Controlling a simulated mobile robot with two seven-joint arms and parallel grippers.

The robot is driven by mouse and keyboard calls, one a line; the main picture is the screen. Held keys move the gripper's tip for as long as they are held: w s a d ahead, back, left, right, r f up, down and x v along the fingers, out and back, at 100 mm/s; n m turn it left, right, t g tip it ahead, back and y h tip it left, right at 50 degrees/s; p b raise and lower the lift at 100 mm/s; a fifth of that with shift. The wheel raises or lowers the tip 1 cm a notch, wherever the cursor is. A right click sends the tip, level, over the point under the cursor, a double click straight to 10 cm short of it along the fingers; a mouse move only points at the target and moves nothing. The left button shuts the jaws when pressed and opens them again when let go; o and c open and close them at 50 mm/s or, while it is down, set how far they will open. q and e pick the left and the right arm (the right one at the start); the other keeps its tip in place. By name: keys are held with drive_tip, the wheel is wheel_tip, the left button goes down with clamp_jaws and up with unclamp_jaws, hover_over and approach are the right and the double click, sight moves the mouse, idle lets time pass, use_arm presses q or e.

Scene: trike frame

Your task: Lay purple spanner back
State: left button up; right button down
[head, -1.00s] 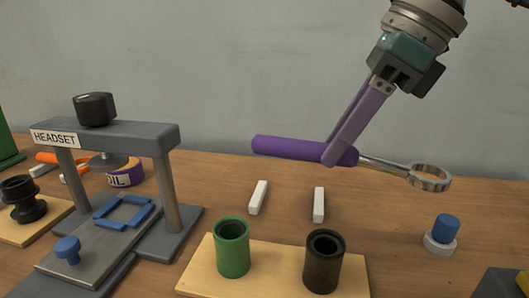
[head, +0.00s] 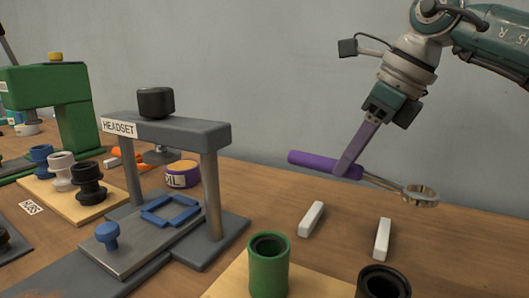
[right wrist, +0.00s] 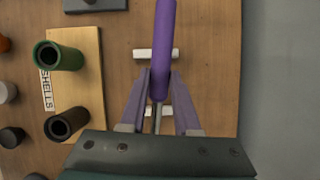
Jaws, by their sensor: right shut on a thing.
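The purple spanner (head: 312,161) has a purple handle and a metal ring end (head: 420,194). My right gripper (head: 350,168) is shut on the handle near the metal shank. It holds the spanner in the air, clear of the table, with the ring end to the right in the head view. In the right wrist view the handle (right wrist: 165,45) passes between the fingers of the right gripper (right wrist: 158,92). Two white rest blocks lie on the table below, one on the left (head: 312,219) and one on the right (head: 382,239). My left gripper is out of view.
A grey headset press (head: 170,133) stands left of the blocks. A green cup (head: 269,268) and a black cup (head: 383,284) stand in front on a wooden board (head: 235,282). Table behind the blocks is clear.

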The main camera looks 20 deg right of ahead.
drive_tip(key=shift+r, duration=0.1)
wheel_tip(320, 180, down, 7)
drive_tip(key=b, duration=0.4)
drive_tip(key=shift+b, duration=0.3)
drive_tip(key=shift+f, duration=0.25)
drive_tip(key=c, duration=0.6)
unclamp_jaws()
drive_tip(key=shift+o, duration=0.2)
drive_tip(key=v, duration=1)
drive_tip(key=shift+p, duration=0.4)
